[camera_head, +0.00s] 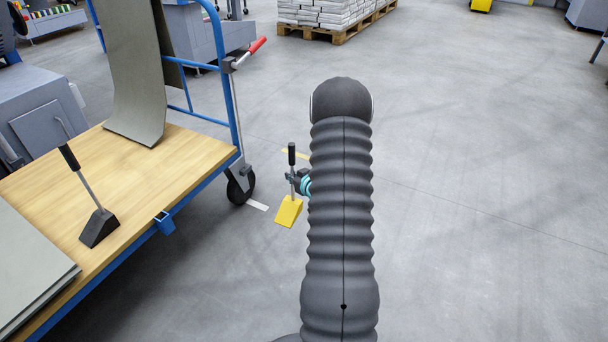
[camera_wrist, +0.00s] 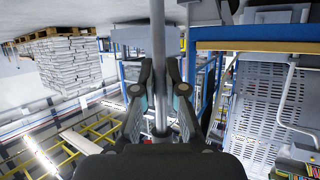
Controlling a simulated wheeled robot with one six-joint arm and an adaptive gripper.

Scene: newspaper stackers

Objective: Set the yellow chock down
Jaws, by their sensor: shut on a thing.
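The yellow chock (camera_head: 289,211) is a wedge with an upright grey rod and a black grip on top. In the head view it hangs or stands beside the cart's rear wheel; whether it touches the floor I cannot tell. My gripper (camera_head: 299,181) is shut on its rod, between the wedge and the black grip, and my arm hides part of the gripper. In the wrist view, my gripper (camera_wrist: 160,85) has its fingers on both sides of the grey rod (camera_wrist: 158,40). The wedge is not clear there.
A blue cart with a wooden deck (camera_head: 190,150) stands at left. It carries a black chock (camera_head: 99,228), grey sheets (camera_head: 30,265) and a curved panel (camera_head: 135,70). Its caster (camera_head: 241,187) is near the yellow chock. A pallet of newspapers (camera_head: 335,12) stands far back. Floor at right is clear.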

